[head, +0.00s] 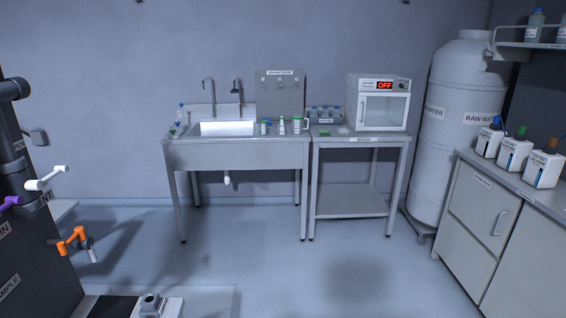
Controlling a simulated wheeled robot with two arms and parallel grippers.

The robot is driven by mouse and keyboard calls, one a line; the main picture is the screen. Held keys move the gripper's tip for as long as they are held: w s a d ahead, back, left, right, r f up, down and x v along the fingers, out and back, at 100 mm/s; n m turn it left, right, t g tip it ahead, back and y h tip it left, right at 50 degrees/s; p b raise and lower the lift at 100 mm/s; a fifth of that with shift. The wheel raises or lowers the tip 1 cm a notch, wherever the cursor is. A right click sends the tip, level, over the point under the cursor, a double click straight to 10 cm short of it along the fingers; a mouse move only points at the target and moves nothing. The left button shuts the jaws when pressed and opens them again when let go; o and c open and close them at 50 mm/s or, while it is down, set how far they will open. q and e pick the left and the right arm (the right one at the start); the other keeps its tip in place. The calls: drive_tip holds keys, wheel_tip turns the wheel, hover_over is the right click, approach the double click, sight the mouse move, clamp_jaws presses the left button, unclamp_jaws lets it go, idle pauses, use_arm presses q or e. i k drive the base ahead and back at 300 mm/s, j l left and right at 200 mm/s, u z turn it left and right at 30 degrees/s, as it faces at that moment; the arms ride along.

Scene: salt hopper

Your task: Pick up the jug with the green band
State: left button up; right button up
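A small clear jug (297,125) with a handle on its right side stands at the right end of the sink counter. Green shows on it, but it is too small to tell whether this is a band. A flask (282,126) stands just left of it. A small container (265,127) with blue and green marks stands further left. Neither of my grippers is in view.
The sink unit (235,152) stands across open floor, beside a side table (348,212) with a white oven (382,105) reading OFF. A big raw-water tank (455,130) and a cabinet (480,210) with white canisters (514,153) stand right. Coloured valve handles (70,240) stick out at left.

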sight(297, 120)
drive_tip(key=i, duration=2.6)
drive_tip(key=i+z, duration=0.15)
drive_tip(key=i, duration=0.35)
drive_tip(key=i+j+z, duration=0.1)
drive_tip(key=i, duration=0.4)
drive_tip(key=i+j+z, duration=0.15)
drive_tip(key=i, duration=0.35)
drive_tip(key=i+j+z, duration=0.15)
drive_tip(key=i, duration=0.35)
drive_tip(key=j, duration=0.1)
